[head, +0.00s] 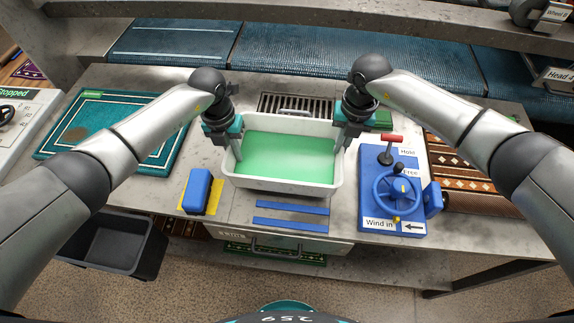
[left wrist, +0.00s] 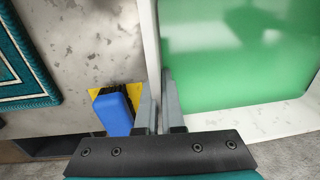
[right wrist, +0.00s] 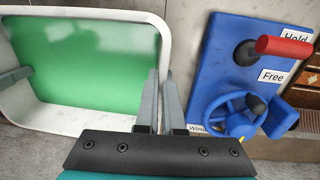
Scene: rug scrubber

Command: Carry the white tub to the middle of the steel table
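The white tub (head: 285,186) holds green liquid (head: 290,158) and is upright near the middle of the grey steel table (head: 245,215). My left gripper (head: 232,147) is at its left wall, one finger inside and one outside. The left wrist view shows the wall (left wrist: 152,45) running between the left fingers (left wrist: 160,105). My right gripper (head: 343,135) is at the right wall in the same way, and the right wrist view shows its fingers (right wrist: 161,105) close about the rim (right wrist: 160,27). I cannot tell whether the tub touches the table.
A drain grate (head: 297,104) lies behind the tub. Two blue strips (head: 291,216) lie in front. A blue brush (head: 198,189) on a yellow pad is at left, beyond it a teal rug (head: 105,110). A blue winder (head: 391,205) stands close at right. A dark bin (head: 115,245) is at the lower left.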

